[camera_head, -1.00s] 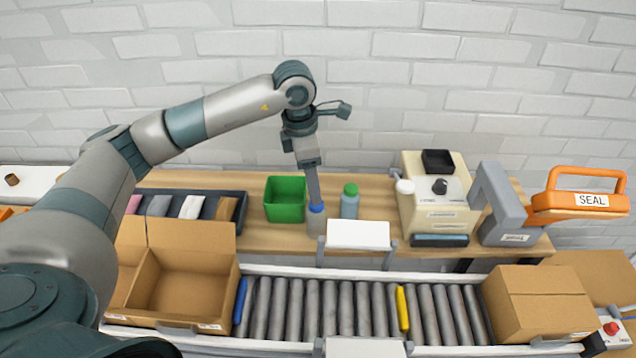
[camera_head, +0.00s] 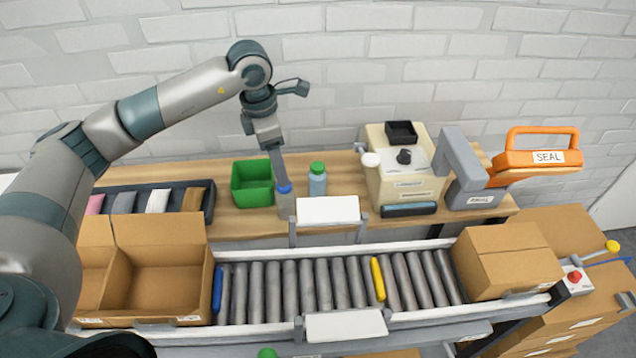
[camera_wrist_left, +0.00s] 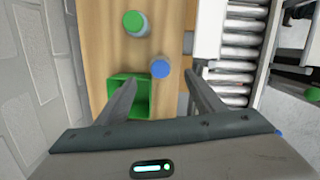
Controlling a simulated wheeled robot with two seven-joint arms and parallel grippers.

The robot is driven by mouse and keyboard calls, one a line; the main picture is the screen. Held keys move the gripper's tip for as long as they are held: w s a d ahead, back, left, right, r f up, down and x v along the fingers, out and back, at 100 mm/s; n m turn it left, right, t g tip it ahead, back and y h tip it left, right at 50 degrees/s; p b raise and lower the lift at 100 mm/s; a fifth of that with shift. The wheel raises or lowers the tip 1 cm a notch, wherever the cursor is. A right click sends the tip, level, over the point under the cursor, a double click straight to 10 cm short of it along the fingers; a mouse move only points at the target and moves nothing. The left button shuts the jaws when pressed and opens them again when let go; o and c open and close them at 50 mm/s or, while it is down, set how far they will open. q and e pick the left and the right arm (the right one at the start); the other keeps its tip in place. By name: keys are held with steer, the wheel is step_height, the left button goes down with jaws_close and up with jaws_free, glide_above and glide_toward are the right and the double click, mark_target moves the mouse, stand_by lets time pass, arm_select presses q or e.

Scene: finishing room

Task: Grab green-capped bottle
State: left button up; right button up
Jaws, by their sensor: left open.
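The green-capped bottle (camera_head: 318,184) is translucent grey-blue and stands upright on the wooden bench, right of the green bin. In the left wrist view its green cap (camera_wrist_left: 133,22) is beyond the fingertips, up and left. A blue-capped bottle (camera_head: 286,206) stands nearer to me and a little left of it. My left gripper (camera_head: 280,182) points down just above the blue cap. In the wrist view the left gripper (camera_wrist_left: 160,84) is open and empty, with the blue cap (camera_wrist_left: 160,68) showing between and just beyond the fingertips. My right gripper is out of view.
The green bin (camera_head: 252,197) stands left of the bottles, and a white panel (camera_head: 328,210) is in front of them. A cream machine (camera_head: 395,180) is to the right. The roller conveyor and an open carton (camera_head: 160,280) are nearer. Another green cap (camera_head: 267,353) shows at the bottom edge.

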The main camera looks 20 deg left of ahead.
arm_select(q)
steer(key=w+d+m+b, duration=0.3)
steer(key=w+m+b, duration=0.1)
steer(key=w+m, duration=0.1)
step_height(320, 180, up, 5)
steer(key=m+y+b, duration=0.1)
steer(key=m+b, duration=0.2)
steer(key=m, duration=0.2)
glide_above(317, 166)
steer(key=shift+g, duration=0.4)
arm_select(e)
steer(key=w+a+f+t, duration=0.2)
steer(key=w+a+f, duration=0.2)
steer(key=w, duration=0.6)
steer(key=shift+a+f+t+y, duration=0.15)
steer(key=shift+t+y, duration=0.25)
arm_select(q)
steer(key=shift+f, duration=0.1)
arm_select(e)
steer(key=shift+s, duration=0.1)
